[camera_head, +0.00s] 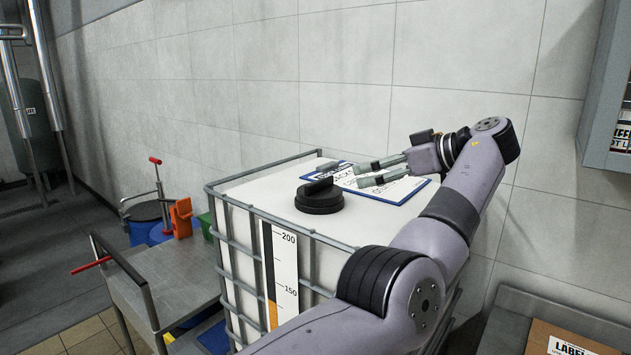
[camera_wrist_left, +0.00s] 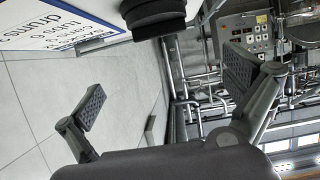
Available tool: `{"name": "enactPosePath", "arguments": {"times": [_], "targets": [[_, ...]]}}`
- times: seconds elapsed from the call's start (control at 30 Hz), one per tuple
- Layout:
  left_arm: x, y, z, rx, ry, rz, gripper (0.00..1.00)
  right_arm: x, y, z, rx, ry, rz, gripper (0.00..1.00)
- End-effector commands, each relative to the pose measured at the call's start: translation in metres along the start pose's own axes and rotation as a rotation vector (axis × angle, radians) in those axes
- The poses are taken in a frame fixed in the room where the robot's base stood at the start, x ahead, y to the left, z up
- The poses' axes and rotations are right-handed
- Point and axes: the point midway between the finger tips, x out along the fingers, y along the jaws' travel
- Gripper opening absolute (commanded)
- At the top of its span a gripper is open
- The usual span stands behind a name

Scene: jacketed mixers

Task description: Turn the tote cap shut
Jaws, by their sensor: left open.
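The tote cap (camera_head: 319,199) is a round black lid with a raised bar across its top. It sits on the white top of the caged tote (camera_head: 262,187). In the left wrist view the cap (camera_wrist_left: 156,17) shows at the top edge, partly cut off, beyond the fingers. My left gripper (camera_head: 362,173) is open and empty, to the right of the cap and apart from it, with its fingers pointing left toward it. Its two spread fingers also show in the left wrist view (camera_wrist_left: 165,92). My right gripper is not in view.
A blue-edged printed board (camera_head: 405,190) lies on the tote top beneath my left gripper. A metal cart (camera_head: 180,275) stands left of the tote, with an orange item (camera_head: 181,217) and a red-handled drum (camera_head: 147,211) behind. A tiled wall (camera_head: 300,80) rises behind the tote. A cardboard box (camera_head: 560,340) is at lower right.

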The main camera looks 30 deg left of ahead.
Motion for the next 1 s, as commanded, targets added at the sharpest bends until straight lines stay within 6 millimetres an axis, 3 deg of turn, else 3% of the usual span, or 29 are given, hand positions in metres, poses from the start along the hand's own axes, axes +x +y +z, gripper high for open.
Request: {"name": "enactPosePath", "arguments": {"times": [0.2,0.6,0.8,1.0], "targets": [[0.048,-0.002,0.001,-0.002,-0.003,-0.007,1.00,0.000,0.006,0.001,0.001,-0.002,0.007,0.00],[0.130,-0.002,-0.002,0.001,0.000,-0.006,1.00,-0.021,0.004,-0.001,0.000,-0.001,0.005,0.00],[0.154,-0.002,-0.001,0.001,0.000,-0.004,1.00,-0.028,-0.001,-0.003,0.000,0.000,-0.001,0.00],[0.161,-0.002,0.000,0.000,0.000,-0.003,1.00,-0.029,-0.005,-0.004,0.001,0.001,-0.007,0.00]]}}
